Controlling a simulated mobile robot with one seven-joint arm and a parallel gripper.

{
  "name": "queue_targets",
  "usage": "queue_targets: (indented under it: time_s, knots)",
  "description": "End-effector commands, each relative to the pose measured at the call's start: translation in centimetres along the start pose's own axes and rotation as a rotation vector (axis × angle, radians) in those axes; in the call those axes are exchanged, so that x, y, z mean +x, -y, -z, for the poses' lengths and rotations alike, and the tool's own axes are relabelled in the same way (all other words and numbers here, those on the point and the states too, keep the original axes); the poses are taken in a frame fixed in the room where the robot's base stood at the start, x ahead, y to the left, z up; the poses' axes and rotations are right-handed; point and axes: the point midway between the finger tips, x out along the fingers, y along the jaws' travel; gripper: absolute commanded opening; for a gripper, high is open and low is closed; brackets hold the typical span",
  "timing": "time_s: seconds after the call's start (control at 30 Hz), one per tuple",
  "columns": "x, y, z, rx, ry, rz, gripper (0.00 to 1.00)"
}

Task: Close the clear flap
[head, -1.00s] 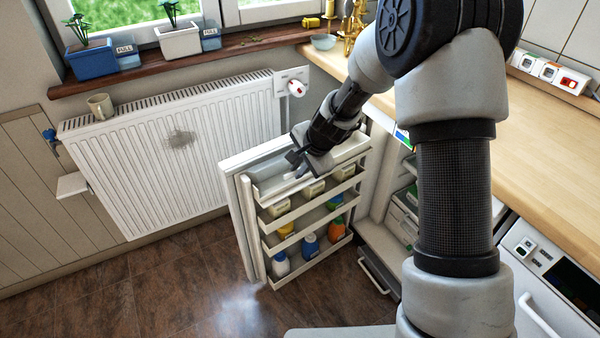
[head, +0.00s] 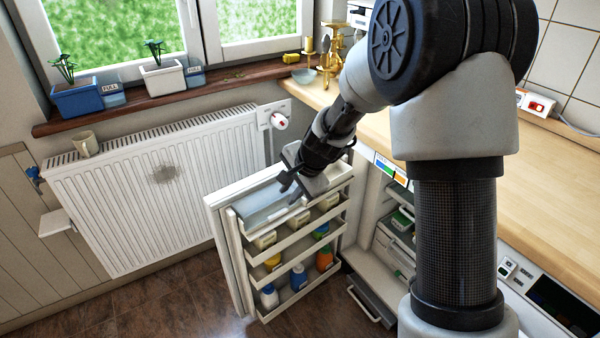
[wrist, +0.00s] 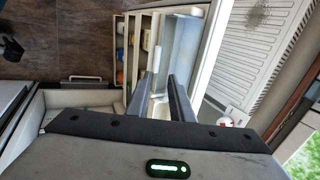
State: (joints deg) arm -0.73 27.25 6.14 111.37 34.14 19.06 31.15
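The open fridge door (head: 222,232) has a bluish, see-through panel, which looks like the clear flap (head: 262,208), along its top compartment. The flap also shows in the wrist view (wrist: 182,48), running away from my gripper beside a pale rim. I cannot tell its exact tilt. My gripper (head: 290,192) is at the right end of the top compartment. In the wrist view its two fingers (wrist: 162,80) are apart, with nothing clearly held between them. They overlap the near end of the compartment. I cannot tell whether a finger touches the flap.
Lower door shelves hold bottles (head: 298,277) and small tubs (head: 265,241). A radiator (head: 150,190) stands behind the door, with a mug (head: 86,144) on it. The wooden counter (head: 545,180) is at right, above the open fridge interior (head: 390,240). Floor shows at lower left.

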Motion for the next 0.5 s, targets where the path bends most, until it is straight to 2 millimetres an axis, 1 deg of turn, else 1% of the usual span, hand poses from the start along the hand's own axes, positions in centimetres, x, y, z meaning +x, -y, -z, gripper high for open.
queue_targets:
  time_s: [0.03,0.2,0.3,0.4,0.5]
  knots:
    - [-1.7,0.3,0.1,0.0,-0.004,0.004,0.2]
    - [-5.7,0.2,0.0,0.001,-0.001,0.002,0.2]
    - [-7.6,0.1,0.0,0.001,-0.001,0.002,0.2]
    - [-8.9,0.1,0.0,0.001,0.0,0.0,0.2]
    - [-9.7,0.0,-0.1,0.002,0.001,-0.001,0.2]
